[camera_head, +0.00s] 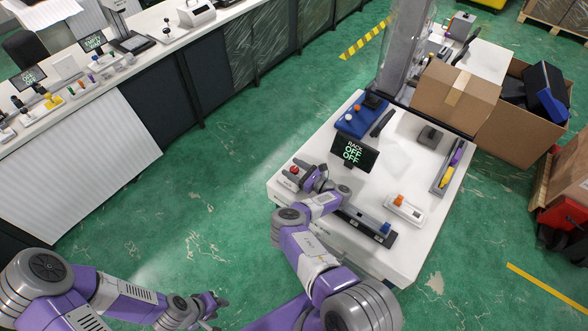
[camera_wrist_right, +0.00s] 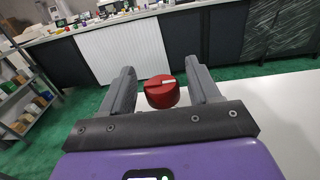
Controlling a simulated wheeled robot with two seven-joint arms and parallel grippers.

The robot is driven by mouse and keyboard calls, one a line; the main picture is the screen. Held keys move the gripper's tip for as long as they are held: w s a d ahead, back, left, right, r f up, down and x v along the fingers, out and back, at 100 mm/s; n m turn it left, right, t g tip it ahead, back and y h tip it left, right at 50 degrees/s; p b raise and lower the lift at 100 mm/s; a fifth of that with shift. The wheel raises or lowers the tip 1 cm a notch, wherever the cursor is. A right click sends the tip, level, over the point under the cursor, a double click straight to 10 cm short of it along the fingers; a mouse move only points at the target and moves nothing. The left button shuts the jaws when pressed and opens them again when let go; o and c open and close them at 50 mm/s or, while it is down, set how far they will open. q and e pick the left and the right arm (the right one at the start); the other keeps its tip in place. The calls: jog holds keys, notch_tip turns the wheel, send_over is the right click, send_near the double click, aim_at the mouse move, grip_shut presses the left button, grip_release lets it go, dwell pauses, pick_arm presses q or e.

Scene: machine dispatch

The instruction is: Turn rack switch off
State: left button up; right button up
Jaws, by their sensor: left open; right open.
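A red rotary knob (camera_wrist_right: 162,92) with a pale mark on top shows between the two grey fingers of my right gripper (camera_wrist_right: 163,76), which is open. In the head view the red knob (camera_head: 294,169) is on a small light base at the left edge of the white table (camera_head: 392,135). My right gripper (camera_head: 307,180) is right beside it. I cannot tell whether the fingers touch the knob. A small black screen (camera_head: 354,154) behind it reads "RACK", "OFF", "OFF". My left gripper (camera_head: 212,305) is open and empty, low over the floor, away from the table.
The table also holds a blue box with knobs (camera_head: 361,115), an orange switch on a white base (camera_head: 405,208), a black bar with a blue part (camera_head: 365,226) and a grey tray (camera_head: 448,168). Cardboard boxes (camera_head: 455,96) stand behind. Green floor is free to the left.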

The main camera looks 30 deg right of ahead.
aim_at(293, 168)
notch_tip(293, 168, up, 10)
jog(key=shift+r+p, duration=0.1)
jog(key=shift+p, duration=0.45)
jog(key=shift+w, duration=0.1)
dwell(0.3)
